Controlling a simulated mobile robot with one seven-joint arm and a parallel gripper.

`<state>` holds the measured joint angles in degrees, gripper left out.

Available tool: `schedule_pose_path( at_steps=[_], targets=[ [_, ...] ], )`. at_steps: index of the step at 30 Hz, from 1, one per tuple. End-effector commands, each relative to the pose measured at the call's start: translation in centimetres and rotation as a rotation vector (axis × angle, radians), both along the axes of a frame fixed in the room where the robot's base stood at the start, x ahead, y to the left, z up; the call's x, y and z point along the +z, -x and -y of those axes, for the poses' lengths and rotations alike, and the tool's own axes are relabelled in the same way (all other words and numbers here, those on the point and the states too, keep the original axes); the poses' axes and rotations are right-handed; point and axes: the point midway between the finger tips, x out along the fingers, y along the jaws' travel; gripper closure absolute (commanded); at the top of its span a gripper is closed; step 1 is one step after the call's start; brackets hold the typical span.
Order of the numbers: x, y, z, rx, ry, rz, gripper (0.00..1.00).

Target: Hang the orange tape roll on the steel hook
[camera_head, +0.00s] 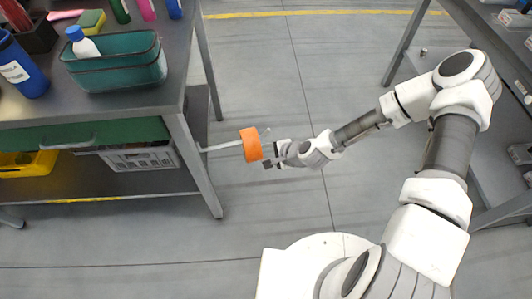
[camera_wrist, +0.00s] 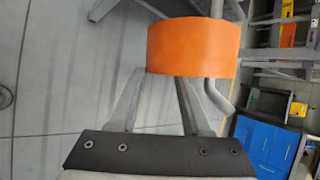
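The orange tape roll (camera_head: 251,145) is around the steel hook (camera_head: 222,147), near its free end. The hook sticks out from the left workbench's leg, and its upturned tip shows just right of the roll. In the wrist view the roll (camera_wrist: 193,47) fills the upper middle, with the hook's rod (camera_wrist: 217,97) showing above it and bent below it. My gripper (camera_head: 270,158) is right beside the roll on its right. In the wrist view its fingers (camera_wrist: 162,85) are apart and reach up to the roll's lower edge. Whether the tips touch the roll is hard to tell.
The left workbench (camera_head: 130,108) carries a teal bin (camera_head: 115,75) and several bottles. A grey crate (camera_head: 140,157) and a yellow bin (camera_head: 25,163) sit below it. Another bench stands at the right behind my arm. The floor around the hook is clear.

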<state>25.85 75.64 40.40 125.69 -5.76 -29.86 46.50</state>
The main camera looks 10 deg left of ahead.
Motion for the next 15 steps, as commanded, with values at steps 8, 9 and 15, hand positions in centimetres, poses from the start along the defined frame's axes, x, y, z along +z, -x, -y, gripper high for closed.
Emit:
schedule_pose_path(
  at_steps=[8,9,15],
  targets=[
    [0.0,0.0,0.0,-0.001,0.001,-0.001,0.46],
    [0.0,0.0,0.1,-0.001,0.001,-0.001,0.46],
    [1.7,0.7,1.3,-0.002,0.001,0.000,0.46]
  ],
)
